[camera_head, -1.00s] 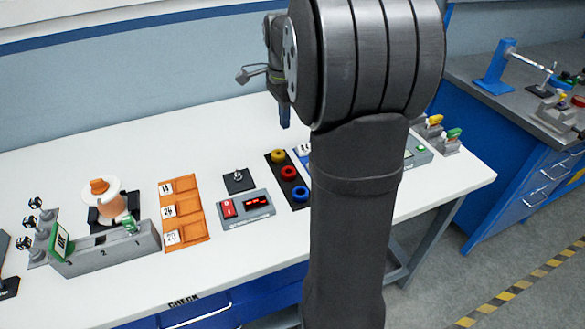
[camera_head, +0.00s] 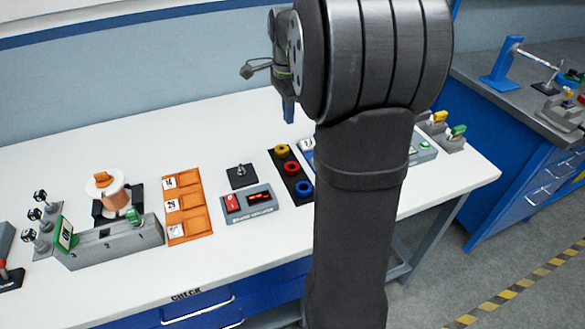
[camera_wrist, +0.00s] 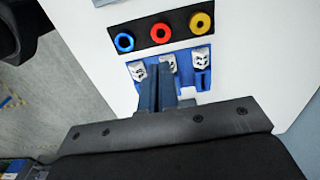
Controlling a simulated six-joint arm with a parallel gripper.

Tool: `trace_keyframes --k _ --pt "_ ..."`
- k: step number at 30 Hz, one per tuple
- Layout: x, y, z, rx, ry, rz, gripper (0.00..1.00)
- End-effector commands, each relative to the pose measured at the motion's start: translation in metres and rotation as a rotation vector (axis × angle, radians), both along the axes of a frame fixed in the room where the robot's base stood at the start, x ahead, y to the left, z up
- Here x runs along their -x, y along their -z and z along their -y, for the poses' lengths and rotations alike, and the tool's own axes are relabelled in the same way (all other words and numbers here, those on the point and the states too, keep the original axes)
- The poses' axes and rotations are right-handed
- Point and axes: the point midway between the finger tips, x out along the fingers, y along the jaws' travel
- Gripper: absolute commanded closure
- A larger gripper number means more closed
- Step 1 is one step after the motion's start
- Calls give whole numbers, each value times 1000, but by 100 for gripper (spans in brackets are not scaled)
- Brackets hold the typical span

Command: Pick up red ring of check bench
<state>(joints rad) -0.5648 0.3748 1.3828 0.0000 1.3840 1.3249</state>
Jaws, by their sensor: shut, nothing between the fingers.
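The red ring (camera_head: 291,168) lies on a black strip (camera_head: 303,198) on the white check bench, between a yellow ring (camera_head: 282,150) and a blue ring (camera_head: 304,188). In the wrist view the red ring (camera_wrist: 160,33) is in the middle of the strip, with blue on its left and yellow on its right. My gripper (camera_wrist: 161,72) is shut and empty. Its fingers show over a blue tray, apart from the red ring. In the head view only part of my gripper (camera_head: 288,108) shows, above the bench; my arm hides some of the bench.
A grey device with a red display (camera_head: 247,203), an orange tray (camera_head: 187,205) and a copper-coloured spool (camera_head: 115,196) stand to the left. The back of the white bench (camera_head: 200,130) is clear.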

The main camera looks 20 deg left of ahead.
Motion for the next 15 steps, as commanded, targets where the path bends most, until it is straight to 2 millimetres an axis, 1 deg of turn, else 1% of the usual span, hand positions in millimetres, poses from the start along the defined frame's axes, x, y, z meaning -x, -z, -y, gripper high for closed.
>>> trace_keyframes --k 1,2,3,5,6,8,9,15 --pt "0 0 0 0 0 0 88" --pt "0 0 0 0 0 0 82" --pt "0 0 0 0 0 0 74" --pt "0 0 0 0 0 0 63" --pt "0 0 0 0 0 0 55" --pt "0 0 0 0 0 0 43" --pt "0 0 0 0 0 0 40" --pt "0 0 0 0 0 0 40"
